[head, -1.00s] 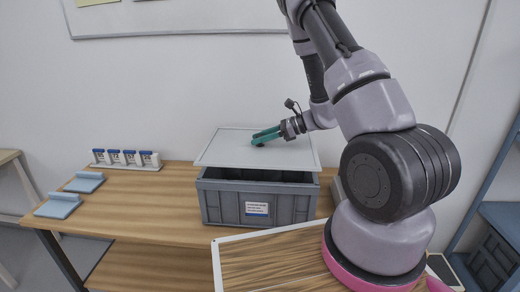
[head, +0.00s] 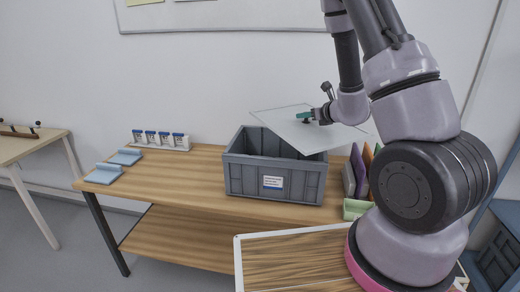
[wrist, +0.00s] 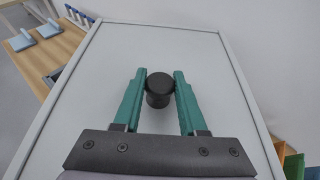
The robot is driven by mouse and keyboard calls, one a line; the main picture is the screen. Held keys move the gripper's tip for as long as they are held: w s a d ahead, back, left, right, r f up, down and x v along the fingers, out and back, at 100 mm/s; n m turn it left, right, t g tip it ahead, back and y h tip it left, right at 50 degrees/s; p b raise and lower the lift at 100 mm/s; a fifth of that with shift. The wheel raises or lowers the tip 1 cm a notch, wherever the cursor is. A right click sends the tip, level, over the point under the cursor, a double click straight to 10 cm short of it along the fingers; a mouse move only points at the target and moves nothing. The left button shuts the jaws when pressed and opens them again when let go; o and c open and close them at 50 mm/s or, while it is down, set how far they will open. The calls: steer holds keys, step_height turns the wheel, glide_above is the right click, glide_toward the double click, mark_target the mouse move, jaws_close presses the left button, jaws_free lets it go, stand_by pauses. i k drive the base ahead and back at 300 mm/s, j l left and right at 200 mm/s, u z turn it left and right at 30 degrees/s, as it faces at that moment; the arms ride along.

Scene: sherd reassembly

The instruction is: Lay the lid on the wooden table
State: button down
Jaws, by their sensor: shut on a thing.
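The lid (head: 285,128) is a flat light grey panel with a thin rim, held tilted above the grey crate. My gripper (head: 306,117) is shut on the lid's black knob (wrist: 158,90), with a teal finger on each side of it in the wrist view. The lid fills most of the wrist view (wrist: 105,75). The grey crate (head: 245,178) stands on the wooden table (head: 165,180) with a white label on its front. Its top is partly uncovered, and the lid hides part of the opening.
Two blue stands (head: 103,173) and a row of white-and-blue containers (head: 160,140) are at the table's left. Coloured upright pieces (head: 366,160) and a green tray (head: 355,209) are right of the crate. The tabletop left of the crate is mostly clear.

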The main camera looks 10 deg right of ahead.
mark_target(173, 174)
steer(key=i+j+z, duration=0.3)
steer(key=j, duration=1.95)
steer(key=k+j+z, duration=0.15)
steer(key=j+z, duration=0.15)
steer(key=j, duration=1.95)
